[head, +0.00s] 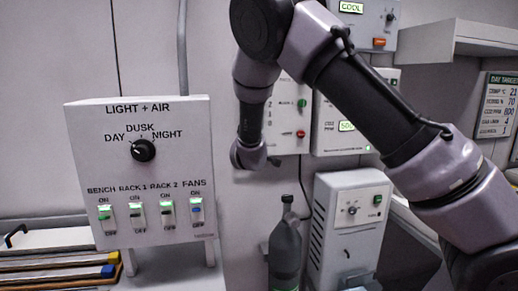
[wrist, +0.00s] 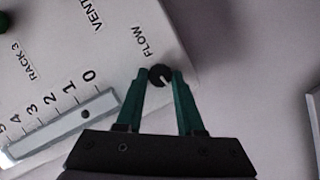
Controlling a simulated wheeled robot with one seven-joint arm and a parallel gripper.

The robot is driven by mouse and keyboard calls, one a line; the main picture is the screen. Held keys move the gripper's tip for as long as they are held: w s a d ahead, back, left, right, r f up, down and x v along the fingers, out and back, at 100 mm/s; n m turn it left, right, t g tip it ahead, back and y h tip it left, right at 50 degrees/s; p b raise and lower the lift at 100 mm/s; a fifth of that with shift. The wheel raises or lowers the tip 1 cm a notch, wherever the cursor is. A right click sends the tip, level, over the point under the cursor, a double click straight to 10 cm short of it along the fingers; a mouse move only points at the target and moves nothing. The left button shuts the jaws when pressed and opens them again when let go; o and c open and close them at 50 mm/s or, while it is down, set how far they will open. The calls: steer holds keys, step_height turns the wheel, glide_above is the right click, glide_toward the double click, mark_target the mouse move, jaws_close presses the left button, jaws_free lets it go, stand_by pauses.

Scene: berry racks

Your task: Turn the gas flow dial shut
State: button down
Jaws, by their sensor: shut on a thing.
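In the wrist view the flow dial (wrist: 158,71) is a small round black knob with a pale pointer mark, at the edge of a white panel below the word FLOW. My gripper (wrist: 160,77) has its two green fingers on either side of the knob, shut on it. A clear flow tube (wrist: 55,132) with a 0 to 5 scale lies to the left; its dark float (wrist: 85,114) sits near the 1 mark. In the head view my wrist reaches toward the rear wall panel, and my fingers and the dial are hidden behind the arm.
A LIGHT + AIR box (head: 85,160) with a black knob and switches stands at left. A dark bottle (head: 286,250) stands below my wrist. A white unit (head: 340,225) is right of it. Wall boxes (head: 345,140) sit behind my arm.

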steer(key=n+t, duration=0.1)
steer(key=n, duration=0.1)
steer(key=n+t+h, duration=0.1)
steer(key=n, duration=0.2)
steer(key=shift+a+f, duration=0.1)
steer(key=shift+f, duration=0.1)
steer(key=shift+n, duration=0.3)
stand_by(0.3)
steer(key=c, duration=0.5)
jaws_free()
steer(key=shift+c, duration=0.2)
